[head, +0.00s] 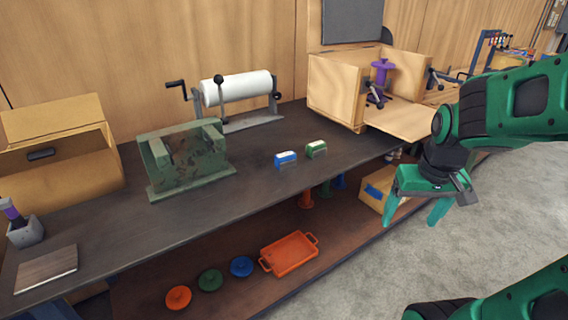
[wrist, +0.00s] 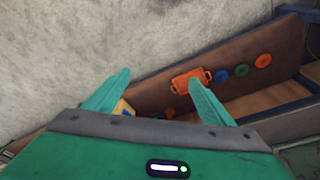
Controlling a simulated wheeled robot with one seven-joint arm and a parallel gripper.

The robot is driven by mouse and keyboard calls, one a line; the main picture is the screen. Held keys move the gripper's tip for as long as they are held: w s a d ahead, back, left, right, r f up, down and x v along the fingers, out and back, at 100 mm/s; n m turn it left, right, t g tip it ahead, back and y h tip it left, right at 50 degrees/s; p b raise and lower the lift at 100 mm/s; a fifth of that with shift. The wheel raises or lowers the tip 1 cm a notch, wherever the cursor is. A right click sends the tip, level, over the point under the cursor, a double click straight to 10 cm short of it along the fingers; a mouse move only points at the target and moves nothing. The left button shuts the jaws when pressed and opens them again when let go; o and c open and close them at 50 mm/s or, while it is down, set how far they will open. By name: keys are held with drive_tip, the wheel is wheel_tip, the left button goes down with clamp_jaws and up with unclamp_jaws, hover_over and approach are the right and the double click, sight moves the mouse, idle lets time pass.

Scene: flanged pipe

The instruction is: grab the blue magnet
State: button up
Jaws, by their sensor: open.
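The blue magnet (head: 285,159) is a small block with a white top on the dark workbench, near its front edge. A similar green block (head: 316,149) stands just to its right. My gripper (head: 424,213) is open and empty, out in front of the bench and well to the right of the blue magnet. In the wrist view my gripper's two fingers (wrist: 160,95) are spread apart, pointing toward the floor and the lower shelf. I cannot make out the blue magnet in the wrist view.
The bench (head: 250,190) holds a green camouflage fixture (head: 185,160), a paper roll (head: 237,88) and an open wooden box (head: 335,92). An orange tray (head: 289,254) and round coloured discs lie on the lower shelf.

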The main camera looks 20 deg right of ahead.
drive_tip(key=w+a+f+n+t, duration=0.2)
drive_tip(key=w+n, duration=0.1)
drive_tip(key=w, duration=0.7)
drive_tip(key=n+t+y, duration=0.3)
drive_tip(key=t+y, duration=0.1)
drive_tip(key=t, duration=0.5)
approach(288, 160)
drive_tip(key=shift+w+a+f, duration=0.1)
drive_tip(key=shift+w+a, duration=0.35)
drive_tip(key=shift+w, duration=0.05)
drive_tip(key=x, duration=0.5)
drive_tip(key=shift+w, duration=0.3)
drive_tip(key=shift+d+f+x, duration=0.1)
drive_tip(key=shift+x, duration=1.2)
drive_tip(key=shift+d+f+x, duration=0.1)
drive_tip(key=shift+x, duration=1.2)
drive_tip(key=shift+s, duration=0.1)
drive_tip(key=c, duration=1.5)
drive_tip(key=shift+o, duration=0.2)
